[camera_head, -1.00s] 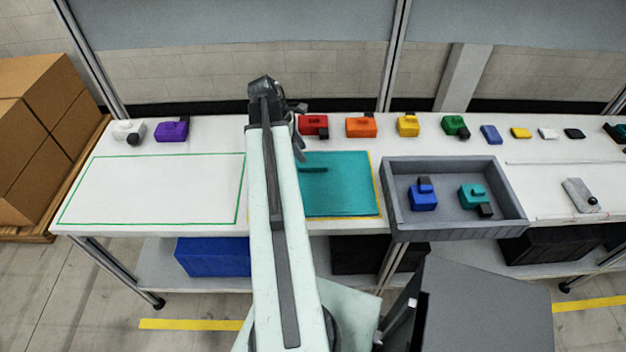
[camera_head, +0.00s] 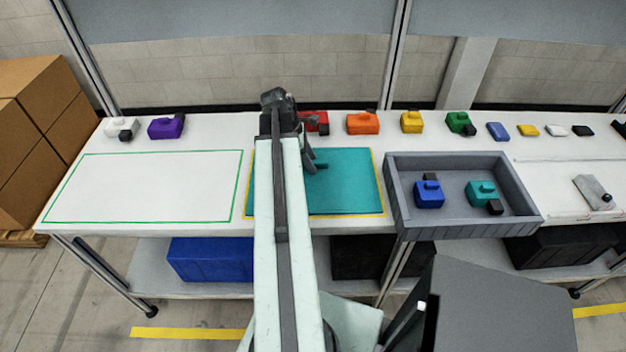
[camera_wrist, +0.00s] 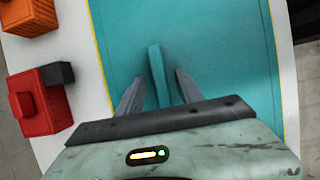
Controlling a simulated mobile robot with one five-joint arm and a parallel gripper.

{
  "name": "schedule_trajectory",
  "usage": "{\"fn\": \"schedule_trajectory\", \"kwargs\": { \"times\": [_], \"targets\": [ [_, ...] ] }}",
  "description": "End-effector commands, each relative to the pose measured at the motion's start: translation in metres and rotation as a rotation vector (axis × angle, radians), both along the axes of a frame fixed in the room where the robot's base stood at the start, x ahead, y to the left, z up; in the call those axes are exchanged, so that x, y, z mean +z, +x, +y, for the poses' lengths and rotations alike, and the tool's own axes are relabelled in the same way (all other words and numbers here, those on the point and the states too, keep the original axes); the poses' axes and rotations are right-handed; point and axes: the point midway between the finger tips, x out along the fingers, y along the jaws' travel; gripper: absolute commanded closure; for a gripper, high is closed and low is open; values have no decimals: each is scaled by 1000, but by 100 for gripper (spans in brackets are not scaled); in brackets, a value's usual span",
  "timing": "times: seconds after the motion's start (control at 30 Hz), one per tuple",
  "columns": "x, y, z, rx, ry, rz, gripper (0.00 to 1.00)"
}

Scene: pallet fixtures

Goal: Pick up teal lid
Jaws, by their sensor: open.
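The teal lid (camera_head: 350,190) is a flat teal plate lying on the table inside a yellow outline. It also fills the middle of the wrist view (camera_wrist: 220,50). Its raised bar handle (camera_wrist: 157,68) stands up from the plate. My gripper (camera_head: 314,162) is over the lid in the head view, and my arm hides part of the lid's left side. In the wrist view my gripper (camera_wrist: 157,86) is open, with one finger on each side of the handle and gaps showing. I cannot tell how far the fingertips are above the plate.
A red block (camera_wrist: 38,105) and an orange block (camera_wrist: 32,12) sit left of the lid in the wrist view. A grey tray (camera_head: 464,230) with blue and teal blocks stands right of the lid. The green-outlined area (camera_head: 145,188) at left is empty.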

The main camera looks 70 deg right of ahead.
Motion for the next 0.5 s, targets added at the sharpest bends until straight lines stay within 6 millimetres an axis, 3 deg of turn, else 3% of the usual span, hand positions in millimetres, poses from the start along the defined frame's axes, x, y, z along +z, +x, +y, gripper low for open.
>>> {"fn": "schedule_trajectory", "kwargs": {
  "times": [0.37, 0.5],
  "targets": [
    [-2, 1, 0, 0, 0, 0, 56],
    [-1, 1, 0, 0, 0, 0, 93]
  ]
}}
